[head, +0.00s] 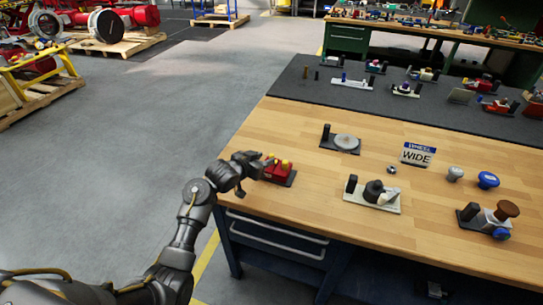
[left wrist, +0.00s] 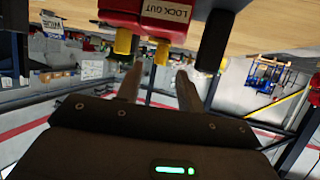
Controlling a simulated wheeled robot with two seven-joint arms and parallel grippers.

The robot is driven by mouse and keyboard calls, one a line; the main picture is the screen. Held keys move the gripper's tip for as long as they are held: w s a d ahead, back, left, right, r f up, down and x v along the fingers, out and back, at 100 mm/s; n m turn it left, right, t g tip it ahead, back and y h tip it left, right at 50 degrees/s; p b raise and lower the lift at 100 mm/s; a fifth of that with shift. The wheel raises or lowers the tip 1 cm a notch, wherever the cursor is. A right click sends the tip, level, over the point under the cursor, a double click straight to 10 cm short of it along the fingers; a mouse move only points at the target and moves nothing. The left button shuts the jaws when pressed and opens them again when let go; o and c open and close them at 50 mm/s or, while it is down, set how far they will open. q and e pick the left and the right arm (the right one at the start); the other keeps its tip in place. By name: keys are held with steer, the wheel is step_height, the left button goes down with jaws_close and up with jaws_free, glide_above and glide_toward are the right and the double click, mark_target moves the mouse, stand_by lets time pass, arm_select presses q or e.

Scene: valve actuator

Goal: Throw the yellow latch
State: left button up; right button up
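The red lockout device (head: 280,175) sits near the left edge of the wooden bench, with small yellow parts (head: 286,163) on top. In the left wrist view the red body (left wrist: 165,14) carries a "LOCK OUT" label and appears upside down. Two yellow parts stick out of it, one at the left (left wrist: 122,41) and one nearer the middle (left wrist: 162,53). Which is the latch I cannot tell. My left gripper (head: 262,166) is beside the device. In the wrist view its fingers (left wrist: 160,82) are apart, with the middle yellow part just beyond the gap. My right gripper is not seen.
A black post (left wrist: 218,40) stands close beside the red body. On the bench (head: 300,119) are a grey disc device (head: 346,142), a "WIDE" sign (head: 417,155), a grey knob device (head: 375,192) and a brown knob device (head: 507,210). Open floor lies left of the bench.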

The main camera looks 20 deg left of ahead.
mark_target(271, 155)
arm_select(q)
steer(key=shift+x, duration=2.75)
jaws_close()
